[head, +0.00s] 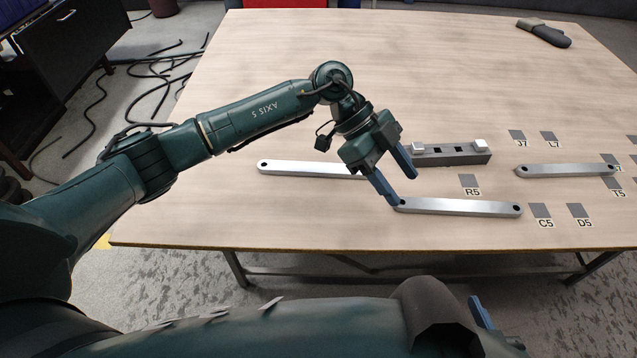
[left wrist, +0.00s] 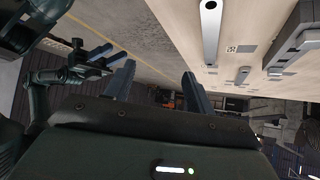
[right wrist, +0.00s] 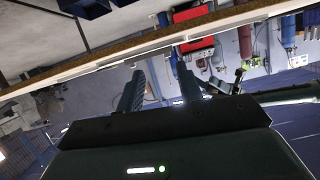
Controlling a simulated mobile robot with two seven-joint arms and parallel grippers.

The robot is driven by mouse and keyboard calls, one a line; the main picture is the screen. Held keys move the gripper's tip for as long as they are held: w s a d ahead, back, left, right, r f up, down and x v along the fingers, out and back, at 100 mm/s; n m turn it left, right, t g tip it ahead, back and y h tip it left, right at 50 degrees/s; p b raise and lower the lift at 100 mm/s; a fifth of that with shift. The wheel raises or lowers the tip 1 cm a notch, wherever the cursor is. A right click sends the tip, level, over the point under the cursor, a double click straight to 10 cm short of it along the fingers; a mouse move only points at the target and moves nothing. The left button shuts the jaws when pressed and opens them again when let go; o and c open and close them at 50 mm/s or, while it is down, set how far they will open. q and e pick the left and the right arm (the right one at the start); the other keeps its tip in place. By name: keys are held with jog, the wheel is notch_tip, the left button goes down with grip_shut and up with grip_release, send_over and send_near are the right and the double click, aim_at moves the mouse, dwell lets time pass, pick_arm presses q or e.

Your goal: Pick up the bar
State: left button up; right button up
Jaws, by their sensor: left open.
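Three silver bars with a dark hole at each end lie flat on the table: a near bar (head: 465,208), a left bar (head: 305,168) and a right bar (head: 560,170). My left gripper (head: 403,189) is open and empty above the table. One fingertip overlaps the left end of the near bar in the head view; touching or not, I cannot tell. The left gripper hides the right end of the left bar. A bar (left wrist: 210,35) shows right of the open fingers in the left wrist view. My right gripper (right wrist: 158,62) is open and empty, off the table's near side.
A grey block (head: 465,158) with white pieces on top sits behind the near bar. Small labelled grey squares, such as R5 (head: 468,181), dot the right side. A dark-handled tool (head: 543,34) lies at the back right. The table's (head: 270,90) back left is clear.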

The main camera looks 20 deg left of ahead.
pick_arm(q)
jog(key=w+a+n+t+y+b, duration=0.25)
jog(key=w+a+y, duration=0.35)
jog(key=a, duration=0.4)
notch_tip(320, 180, up, 2)
jog(key=n+y, duration=0.3)
jog(key=n, duration=0.1)
send_over(318, 167)
jog(key=shift+t, duration=0.25)
notch_tip(318, 167, down, 7)
jog(key=shift+s+a+r+b, duration=0.1)
jog(key=shift+a+r+b, duration=0.1)
jog(key=shift+b, duration=0.35)
jog(key=f, duration=0.5)
jog(key=shift+d+b, duration=0.3)
jog(key=shift+b, duration=0.05)
jog(key=shift+f, duration=0.5)
pick_arm(e)
jog(key=shift+w+a+f+n+y, duration=0.1)
jog(key=shift+a+f+n+y, duration=0.05)
jog(key=shift+f, duration=0.45)
jog(key=shift+a+f+n+y, duration=0.1)
jog(key=shift+f+n+y, duration=0.05)
jog(key=shift+f, duration=0.4)
pick_arm(q)
jog(key=shift+c, duration=0.2)
jog(key=shift+r, duration=0.1)
grip_shut()
